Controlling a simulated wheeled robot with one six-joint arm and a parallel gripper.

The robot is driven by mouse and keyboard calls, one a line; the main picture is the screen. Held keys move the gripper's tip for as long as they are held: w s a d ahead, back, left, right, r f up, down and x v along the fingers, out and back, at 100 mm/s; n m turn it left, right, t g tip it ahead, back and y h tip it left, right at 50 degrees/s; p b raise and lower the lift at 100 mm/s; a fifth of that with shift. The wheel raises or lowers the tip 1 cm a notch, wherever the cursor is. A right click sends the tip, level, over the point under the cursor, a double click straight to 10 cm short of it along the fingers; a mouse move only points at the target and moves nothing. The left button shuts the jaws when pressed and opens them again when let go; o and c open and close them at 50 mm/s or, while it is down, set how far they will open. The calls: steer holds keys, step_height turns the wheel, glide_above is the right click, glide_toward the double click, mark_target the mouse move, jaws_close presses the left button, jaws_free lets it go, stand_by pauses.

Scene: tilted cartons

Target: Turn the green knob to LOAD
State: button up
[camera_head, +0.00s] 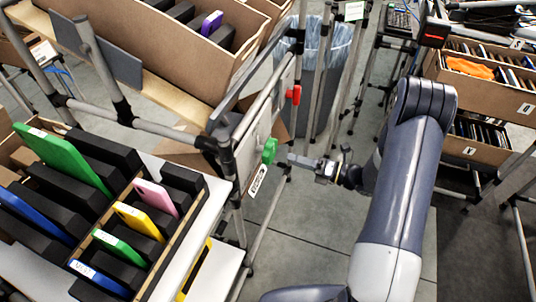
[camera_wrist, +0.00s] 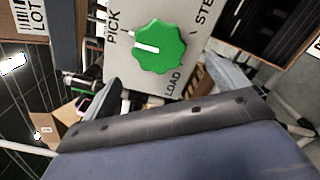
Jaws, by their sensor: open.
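The green knob (camera_head: 269,150) sits on a pale panel on the rack post in the head view. In the wrist view the knob (camera_wrist: 160,47) has a scalloped edge and a white pointer line aimed left, nearest the PICK label (camera_wrist: 112,25). The LOAD label (camera_wrist: 173,82) is below the knob, slightly right; a partly cut STE label (camera_wrist: 205,13) is at upper right. My gripper (camera_head: 293,159) is just right of the knob in the head view, apart from it. In the wrist view its open fingers (camera_wrist: 162,72) show left and right below the knob, with nothing between them.
A red handle (camera_head: 293,95) is on the rack above the knob. Cartons with coloured and black items (camera_head: 110,205) stand at left, and shelved cartons (camera_head: 475,85) at right. A lined grey bin (camera_head: 328,60) stands behind. Open floor lies below my gripper.

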mark_target(273, 154)
steer(key=p+x, duration=0.1)
steer(key=x, duration=0.8)
steer(key=c, duration=1)
steer(key=shift+o, duration=0.2)
steer(key=shift+f+n+b, duration=0.15)
steer(key=shift+n+b, duration=0.15)
steer(key=shift+b, duration=0.1)
